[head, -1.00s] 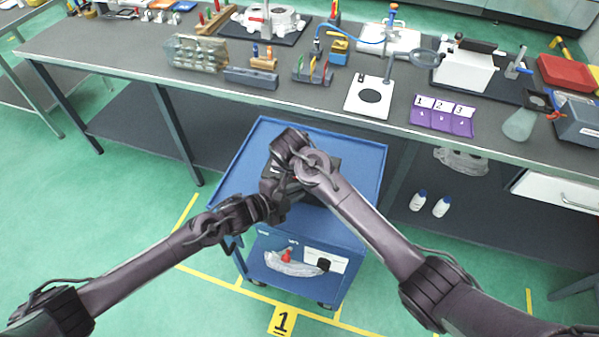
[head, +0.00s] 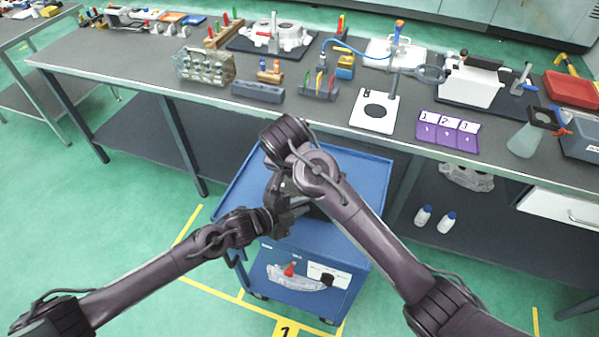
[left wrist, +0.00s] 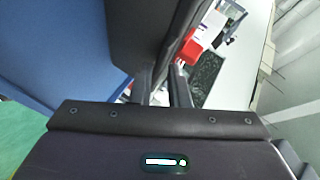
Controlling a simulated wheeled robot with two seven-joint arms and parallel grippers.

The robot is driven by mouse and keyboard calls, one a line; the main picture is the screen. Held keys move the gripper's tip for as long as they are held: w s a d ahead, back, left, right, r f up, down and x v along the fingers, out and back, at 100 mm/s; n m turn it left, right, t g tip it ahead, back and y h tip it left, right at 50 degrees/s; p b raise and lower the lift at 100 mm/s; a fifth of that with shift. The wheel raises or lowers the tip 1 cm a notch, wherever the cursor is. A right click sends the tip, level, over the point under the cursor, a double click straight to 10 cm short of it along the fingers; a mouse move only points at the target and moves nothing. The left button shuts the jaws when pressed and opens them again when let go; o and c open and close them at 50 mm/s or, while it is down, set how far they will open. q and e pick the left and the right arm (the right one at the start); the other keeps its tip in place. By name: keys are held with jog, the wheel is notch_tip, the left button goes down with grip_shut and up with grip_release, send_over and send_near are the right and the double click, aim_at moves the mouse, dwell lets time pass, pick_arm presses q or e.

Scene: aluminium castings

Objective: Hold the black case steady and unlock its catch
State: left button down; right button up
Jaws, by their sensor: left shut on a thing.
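The black case (head: 316,212) is on top of the blue cart (head: 232,204), mostly hidden behind my two arms in the head view. My left gripper (head: 287,204) is at the case's near left side, shut on it. In the left wrist view, a large dark surface, which looks like the case (left wrist: 137,35), rises right beside the left fingers (left wrist: 165,90). My right arm's wrist is bent above the case and hides its own gripper. I cannot make out the catch or whether it is locked.
A long grey workbench (head: 135,65) stands behind the cart, with a white plate (head: 374,111), purple numbered cards (head: 448,131) and several fixtures on it. The cart's lower front holds a clear bag (head: 290,278). Green floor is free at the left.

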pick_arm(q)
jog(key=shift+s+a+f, duration=0.25)
jog(key=shift+f, duration=0.35)
jog(key=c, duration=1.4)
grip_release()
jog(key=shift+w, duration=0.1)
jog(key=shift+o, duration=0.5)
jog(key=shift+w+r, duration=0.15)
jog(key=shift+w, duration=0.1)
jog(key=shift+r, duration=0.15)
